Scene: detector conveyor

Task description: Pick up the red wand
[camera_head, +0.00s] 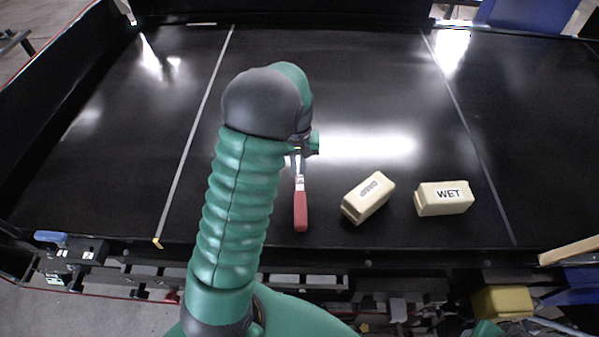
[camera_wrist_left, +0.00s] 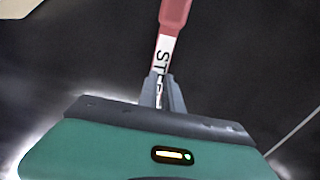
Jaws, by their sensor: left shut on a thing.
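The red wand (camera_head: 300,211) lies over the black conveyor near the middle, its red handle toward the front edge. My left gripper (camera_head: 297,160) is at the wand's far, pale part, and my left arm hides much of the gripper. In the left wrist view the fingers of my left gripper (camera_wrist_left: 165,92) are shut on the wand's white, lettered shaft, with the red handle (camera_wrist_left: 174,14) reaching past them to the top edge. I cannot tell whether the wand touches the belt.
A cream block (camera_head: 369,198) lies tilted in view just right of the wand. A second cream block marked WET (camera_head: 444,198) is further right. The black conveyor (camera_head: 330,70) is clear behind them. A blue-handled object (camera_head: 50,237) lies at the front left edge.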

